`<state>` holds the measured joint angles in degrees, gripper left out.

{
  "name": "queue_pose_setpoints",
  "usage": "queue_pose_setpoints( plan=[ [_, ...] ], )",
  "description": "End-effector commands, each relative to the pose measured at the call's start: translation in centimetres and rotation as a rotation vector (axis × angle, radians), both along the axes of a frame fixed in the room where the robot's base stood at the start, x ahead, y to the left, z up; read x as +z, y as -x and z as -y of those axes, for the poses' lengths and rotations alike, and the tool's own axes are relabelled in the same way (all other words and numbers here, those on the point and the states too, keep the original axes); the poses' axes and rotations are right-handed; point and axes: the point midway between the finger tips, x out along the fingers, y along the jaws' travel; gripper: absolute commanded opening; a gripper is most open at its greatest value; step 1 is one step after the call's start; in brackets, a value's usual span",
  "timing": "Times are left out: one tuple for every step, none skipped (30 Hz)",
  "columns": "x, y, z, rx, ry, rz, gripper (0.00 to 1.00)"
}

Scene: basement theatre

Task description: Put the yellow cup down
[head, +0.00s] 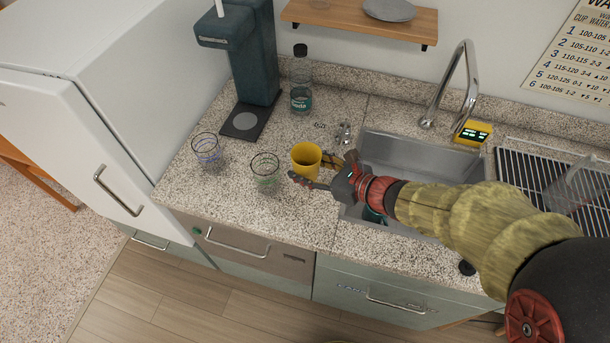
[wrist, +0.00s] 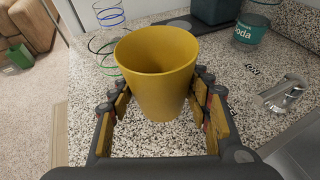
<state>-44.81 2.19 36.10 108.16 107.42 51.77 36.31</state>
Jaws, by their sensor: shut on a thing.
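The yellow cup (head: 306,160) is upright at the counter, left of the sink in the head view. It fills the middle of the wrist view (wrist: 157,75), with its open rim facing up. My gripper (head: 318,172) reaches in from the right and is shut on the cup, one finger on each side. The cup's base is over the speckled countertop (head: 300,215); I cannot tell whether it touches it.
Two clear glasses, one with green lines (head: 265,170) and one with blue lines (head: 206,149), stand to the left. A soda bottle (head: 300,85) and a dark dispenser (head: 245,60) are behind. The sink (head: 415,155) is on the right. The front counter is clear.

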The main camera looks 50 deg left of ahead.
Motion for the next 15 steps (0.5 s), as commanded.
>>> queue_pose_setpoints(
  plan=[
    [-0.4,-0.1,-0.3,0.0,0.0,0.001,0.23],
    [-0.5,-0.2,-0.4,0.0,0.0,0.001,0.23],
    [-0.7,-0.2,-0.5,0.0,0.0,0.001,0.23],
    [-0.7,-0.3,-0.6,0.001,0.0,0.001,0.23],
    [-0.9,-0.3,-0.6,0.001,0.0,0.001,0.23],
    [-1.1,-0.4,-0.8,0.001,0.0,0.001,0.23],
    [-1.3,-0.5,-1.0,0.001,0.0,0.001,0.23],
    [-1.6,-0.6,-1.2,0.001,0.0,0.001,0.23],
    [-2.2,-0.7,-1.3,0.001,0.0,0.001,0.23],
    [-2.8,-0.6,-1.3,0.001,0.001,0.0,0.23],
    [-3.3,-0.6,-1.2,0.001,0.001,-0.001,0.23],
    [-4.0,-0.6,-1.2,-0.001,0.001,-0.002,0.23],
    [-4.3,-0.7,-1.2,0.0,0.0,-0.001,0.23],
    [-4.6,-0.7,-1.2,0.0,0.0,0.0,0.23],
    [-4.8,-0.6,-1.2,0.0,0.0,0.001,0.23]
  ],
)
